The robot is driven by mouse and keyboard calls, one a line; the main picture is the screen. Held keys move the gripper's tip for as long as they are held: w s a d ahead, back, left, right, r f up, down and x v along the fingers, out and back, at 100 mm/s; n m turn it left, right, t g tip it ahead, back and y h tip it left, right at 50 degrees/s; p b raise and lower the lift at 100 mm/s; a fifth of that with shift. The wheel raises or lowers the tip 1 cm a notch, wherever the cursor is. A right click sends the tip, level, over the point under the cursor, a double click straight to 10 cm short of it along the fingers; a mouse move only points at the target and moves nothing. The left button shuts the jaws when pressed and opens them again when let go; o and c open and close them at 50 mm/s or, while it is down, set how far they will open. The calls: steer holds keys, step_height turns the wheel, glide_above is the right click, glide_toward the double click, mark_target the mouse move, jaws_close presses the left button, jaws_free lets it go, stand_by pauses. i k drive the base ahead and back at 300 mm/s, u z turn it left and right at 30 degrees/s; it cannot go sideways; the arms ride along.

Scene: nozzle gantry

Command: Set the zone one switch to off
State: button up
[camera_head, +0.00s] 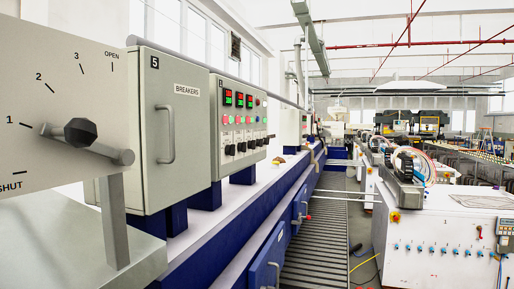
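A grey control panel (238,128) stands on the white counter at left centre, facing right. It has red and green lit displays (239,99), a row of coloured round buttons and, below them, a row of several black rotary switches (229,150). The labels are too small to read, so I cannot tell which switch is zone one or how each is set. My gripper is not in view.
A dial plate (62,85) marked SHUT to OPEN, with a lever (95,144), stands close at left. A closed breakers cabinet (190,125) marked 5 stands between it and the panel. A slatted floor strip (325,240) runs clear along the blue base. White machines (440,230) stand at right.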

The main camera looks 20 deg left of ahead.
mark_target(230, 150)
steer(key=u, duration=0.3)
steer(key=i, duration=1.75)
steer(key=u, duration=0.45)
